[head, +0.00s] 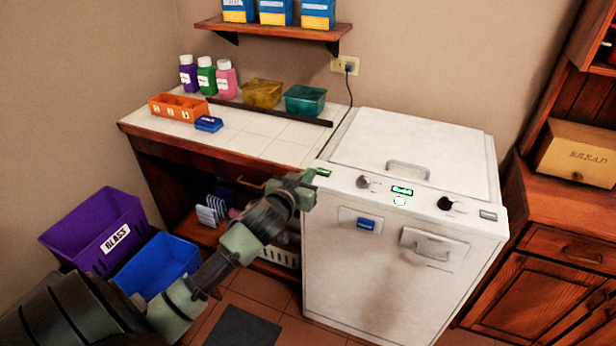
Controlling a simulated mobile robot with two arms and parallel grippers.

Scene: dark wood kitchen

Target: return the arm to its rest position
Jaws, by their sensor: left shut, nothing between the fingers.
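My left arm comes in from the lower left. Its gripper (318,175) is shut and empty, just in front of the upper left front edge of the white washing machine (375,275). I cannot tell whether the fingertips touch the machine. The machine's top lid (420,147) is down. A green display and dark knob show on its sloped panel, with a blue button (366,224) and a handled drawer (433,245) below. My right gripper is not in view.
A tiled counter (270,140) to the left holds bottles, an orange divided box (178,106), a blue item (208,124) and two bins. A purple glass crate (95,230) and a blue crate (158,265) stand at lower left. A wooden cabinet (560,250) stands right.

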